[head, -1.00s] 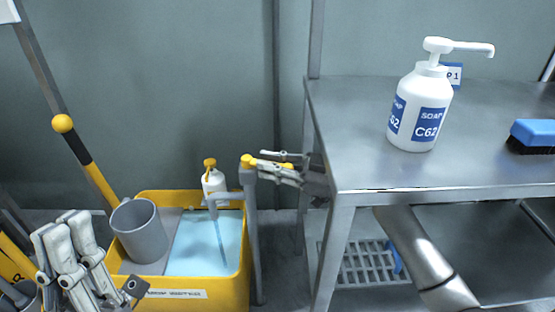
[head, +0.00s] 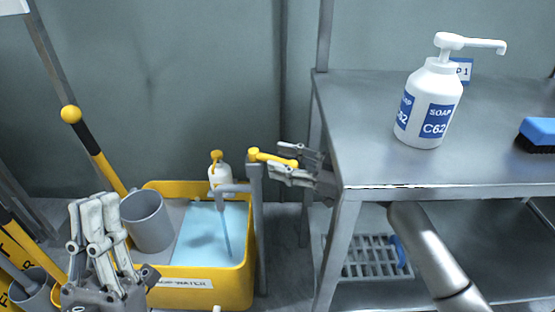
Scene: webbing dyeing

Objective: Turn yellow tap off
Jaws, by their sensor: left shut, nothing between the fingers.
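The yellow tap handle (head: 270,157) sits on top of a grey standpipe (head: 257,225) and points right. A thin stream of water (head: 226,233) runs from the grey spout (head: 232,188) into the yellow tub. My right gripper (head: 276,158) reaches in from the right. Its fingers are apart, above and below the free end of the handle, and I cannot tell whether they touch it. My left gripper (head: 95,205) is shut and empty at the lower left, in front of the tub's left side.
A metal table (head: 370,110) on the right carries a soap bottle (head: 430,105) and a blue brush (head: 538,132). A yellow-black pole (head: 95,155) leans at left.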

